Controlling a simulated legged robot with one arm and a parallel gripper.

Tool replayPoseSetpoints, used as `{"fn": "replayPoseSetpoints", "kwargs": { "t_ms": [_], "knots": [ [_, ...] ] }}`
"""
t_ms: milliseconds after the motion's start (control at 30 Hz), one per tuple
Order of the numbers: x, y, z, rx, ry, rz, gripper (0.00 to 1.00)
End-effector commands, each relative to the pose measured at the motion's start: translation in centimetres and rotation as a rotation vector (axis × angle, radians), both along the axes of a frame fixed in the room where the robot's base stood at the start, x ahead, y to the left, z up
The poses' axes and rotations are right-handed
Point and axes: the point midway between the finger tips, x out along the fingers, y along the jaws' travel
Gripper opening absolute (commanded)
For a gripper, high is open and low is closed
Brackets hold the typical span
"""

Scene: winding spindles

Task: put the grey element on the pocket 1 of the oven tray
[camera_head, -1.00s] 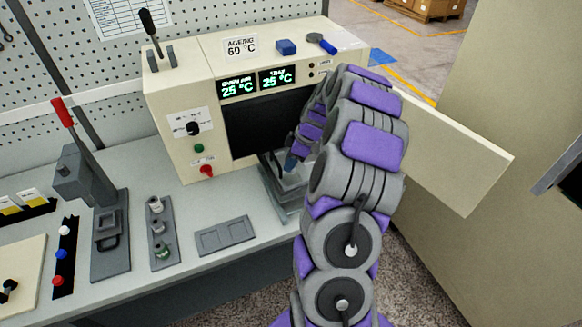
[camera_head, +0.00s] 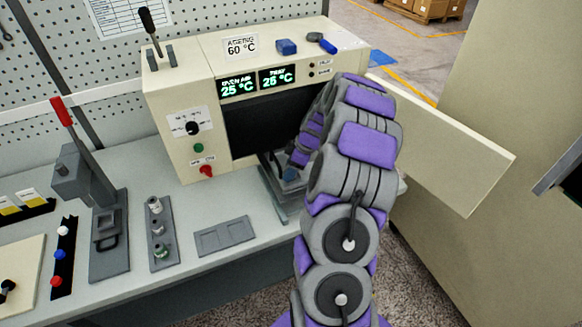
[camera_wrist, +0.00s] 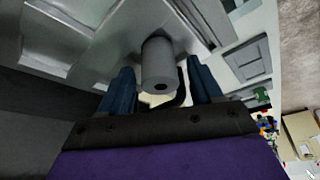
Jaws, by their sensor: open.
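The grey element (camera_wrist: 158,66) is a cylinder with a dark hole in its near end. In the wrist view it stands between the two blue fingers of my gripper (camera_wrist: 161,88), with visible gaps on both sides. Its far end meets the grey oven tray (camera_wrist: 112,22); the contact itself is partly hidden. My gripper is open around it. In the head view the oven tray (camera_head: 275,192) sticks out below the dark oven opening, and my arm hides most of it. The fingers show there only as a small blue patch. I cannot tell which pocket is pocket 1.
The cream oven (camera_head: 180,125) has its door (camera_head: 460,160) swung open to the right of my arm.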

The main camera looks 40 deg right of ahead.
Motion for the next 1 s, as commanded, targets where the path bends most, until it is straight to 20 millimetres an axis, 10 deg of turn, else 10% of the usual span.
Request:
{"fn": "replayPoseSetpoints", "kwargs": {
  "t_ms": [1000],
  "knots": [
    [-3.5, -2.9, 11.1, 0.000, 0.001, 0.001, 0.65]
  ]
}}
